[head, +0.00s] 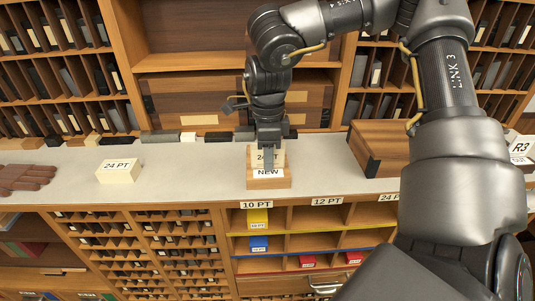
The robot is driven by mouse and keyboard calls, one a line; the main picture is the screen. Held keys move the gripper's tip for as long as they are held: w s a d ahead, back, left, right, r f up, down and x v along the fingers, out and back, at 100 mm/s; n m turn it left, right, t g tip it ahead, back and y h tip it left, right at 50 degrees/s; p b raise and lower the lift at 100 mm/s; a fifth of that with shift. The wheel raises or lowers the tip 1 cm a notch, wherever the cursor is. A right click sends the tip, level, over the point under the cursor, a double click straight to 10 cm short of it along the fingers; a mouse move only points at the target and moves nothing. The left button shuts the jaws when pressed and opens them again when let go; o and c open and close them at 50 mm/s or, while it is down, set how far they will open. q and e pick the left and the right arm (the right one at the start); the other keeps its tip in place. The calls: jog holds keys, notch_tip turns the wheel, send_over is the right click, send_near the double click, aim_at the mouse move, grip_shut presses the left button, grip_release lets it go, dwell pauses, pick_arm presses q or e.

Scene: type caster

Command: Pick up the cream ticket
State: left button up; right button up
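A cream ticket (279,157) reading 24 PT stands upright in a small wooden holder (254,182) labelled NEW, on the grey counter. My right gripper (269,158) points straight down over the holder. One grey finger is in front of the ticket and covers the middle of its face. The other finger is hidden, so I cannot tell whether the gripper is shut on the ticket. A cream block (118,171), also marked 24 PT, lies on the counter to the left. My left gripper is not in view.
A wooden box (381,140) stands right of the holder. A brown glove (26,178) lies at the far left. Several dark and light blocks line the counter's back. Labelled cubbies (327,219) with coloured blocks are below the front edge. The counter between block and holder is clear.

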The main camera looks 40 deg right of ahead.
jog(key=shift+f, duration=0.25)
jog(key=shift+s+a+r, duration=0.1)
jog(key=shift+s, duration=0.1)
jog(key=shift+c, duration=0.5)
jog(key=shift+w, duration=0.1)
grip_shut()
jog(key=shift+r, duration=0.5)
notch_tip(320, 180, up, 11)
jog(key=shift+b, duration=1.1)
jog(key=shift+r+p, duration=1.3)
jog(key=shift+r, duration=1.65)
